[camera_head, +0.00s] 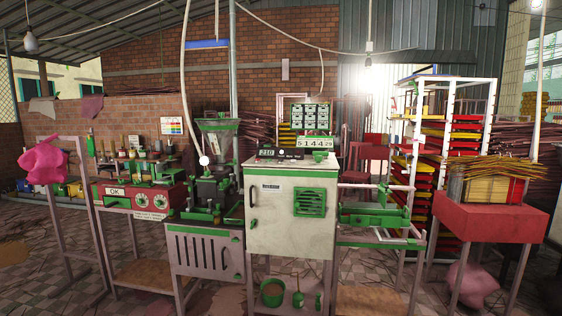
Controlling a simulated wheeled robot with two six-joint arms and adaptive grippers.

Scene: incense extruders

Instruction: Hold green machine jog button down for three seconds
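A green and dark extruder machine with a flared green hopper (217,126) stands left of centre on a grey slotted base (204,252). Right of it is a white cabinet (272,225) with a green vent (310,202) and a black handle on its left side. On the cabinet top is a dark control box (279,153) with a small lit display and small buttons. A red machine (118,200) with round dials and an OK label stands further left. I cannot make out which button is the jog button. Neither of my grippers shows in this view.
A green-railed stand (375,217) adjoins the cabinet's right side. A red table (490,221) with bundled sticks stands at the right, before a rack of coloured trays (460,135). A pink bag (44,162) hangs on a frame at the left. Tiled floor shows between the stands.

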